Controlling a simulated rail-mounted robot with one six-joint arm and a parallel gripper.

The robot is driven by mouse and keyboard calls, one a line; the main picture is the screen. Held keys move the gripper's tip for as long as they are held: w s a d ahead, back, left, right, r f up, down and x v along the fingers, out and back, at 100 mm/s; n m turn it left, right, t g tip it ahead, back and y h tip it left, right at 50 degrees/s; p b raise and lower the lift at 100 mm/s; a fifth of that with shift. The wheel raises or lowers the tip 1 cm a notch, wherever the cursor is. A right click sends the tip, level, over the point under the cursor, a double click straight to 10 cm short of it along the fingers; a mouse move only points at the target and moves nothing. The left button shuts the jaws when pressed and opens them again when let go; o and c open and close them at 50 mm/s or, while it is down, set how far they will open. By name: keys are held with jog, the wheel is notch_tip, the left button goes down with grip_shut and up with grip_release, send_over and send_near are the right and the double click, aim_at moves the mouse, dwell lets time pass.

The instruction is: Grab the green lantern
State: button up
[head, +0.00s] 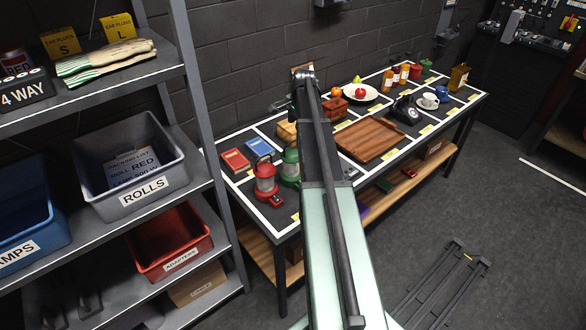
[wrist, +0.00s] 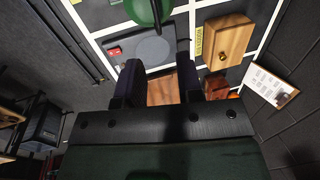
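The green lantern (head: 290,165) stands upright on the dark table, just left of my arm and beside the red lantern (head: 265,182). Part of its right side is close to or behind my arm. In the wrist view a green rounded body, which looks like the green lantern (wrist: 143,10), is cut off at the top edge, beyond my fingertips. My gripper (wrist: 158,62) is open, with its two dark fingers apart and nothing held between them. In the head view my gripper is hidden by my arm.
The table holds red and blue books (head: 235,160), a wooden tray (head: 368,138), a telephone (head: 405,110) and a white plate (head: 360,92). The wrist view shows a wooden box (wrist: 228,38) right of my fingers. A shelf with bins (head: 130,175) stands at the left.

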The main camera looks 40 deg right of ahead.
aim_at(292, 142)
jog(key=f+b, duration=0.2)
jog(key=w+f+b, duration=0.1)
jog(key=f+b, duration=0.1)
jog(key=f, duration=0.1)
jog(key=shift+w+a+f+b, duration=0.1)
jog(key=shift+w+f+b, duration=0.05)
jog(key=shift+f+b, duration=0.2)
jog(key=f+b, duration=0.5)
jog(key=shift+w+a+f, duration=0.1)
jog(key=shift+w, duration=0.2)
jog(key=shift+r, duration=0.2)
grip_shut()
dwell(0.3)
